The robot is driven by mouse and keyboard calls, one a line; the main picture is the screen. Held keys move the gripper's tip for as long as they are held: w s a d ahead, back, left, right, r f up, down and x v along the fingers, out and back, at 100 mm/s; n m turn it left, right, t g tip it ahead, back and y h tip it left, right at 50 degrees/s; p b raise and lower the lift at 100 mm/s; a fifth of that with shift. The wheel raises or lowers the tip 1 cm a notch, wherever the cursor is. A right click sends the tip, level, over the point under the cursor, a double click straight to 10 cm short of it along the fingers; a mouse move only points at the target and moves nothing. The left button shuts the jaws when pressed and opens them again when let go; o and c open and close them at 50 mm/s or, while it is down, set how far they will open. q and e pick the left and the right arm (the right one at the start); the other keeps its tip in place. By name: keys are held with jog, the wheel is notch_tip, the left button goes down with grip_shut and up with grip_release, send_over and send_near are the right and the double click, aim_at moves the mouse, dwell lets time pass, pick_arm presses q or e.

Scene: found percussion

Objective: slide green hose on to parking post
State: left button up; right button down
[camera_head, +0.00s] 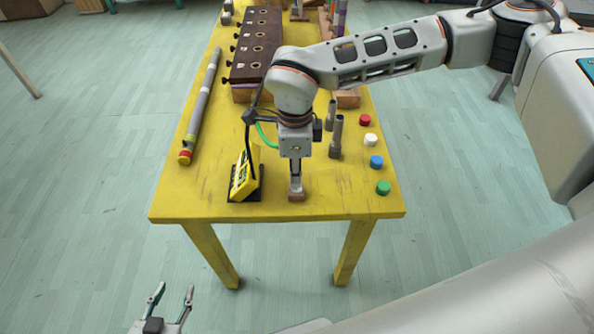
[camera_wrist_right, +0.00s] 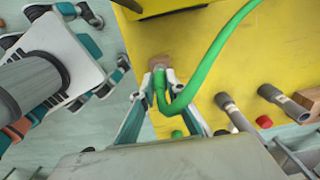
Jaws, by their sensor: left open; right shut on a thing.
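My right gripper (camera_head: 295,187) points down near the table's front edge and is shut on the green hose. The hose (camera_head: 266,136) shows only as a short curve left of my right wrist in the head view. In the right wrist view the hose (camera_wrist_right: 208,60) runs from the upper right, loops down and bends up between the fingers (camera_wrist_right: 160,78). A small brown block (camera_head: 297,197), apparently the parking post's base, sits right under the fingertips. It also shows beyond them in the wrist view (camera_wrist_right: 161,62). The post itself is hidden. My left gripper (camera_head: 173,297) is open and empty, off the table.
A yellow meter (camera_head: 243,182) on a dark stand is left of my right gripper. Grey tubes (camera_head: 336,137) stand to its right, with red, white, blue and green caps (camera_head: 383,188). A long pipe (camera_head: 203,105) lies along the left edge; a brown holed box (camera_head: 257,45) is behind.

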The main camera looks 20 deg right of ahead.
pick_arm(q)
jog(key=shift+w, duration=0.1)
pick_arm(e)
jog(key=shift+s+a+f, duration=0.15)
jog(key=shift+a+f, duration=0.05)
pick_arm(q)
jog(key=shift+w+r, duration=0.35)
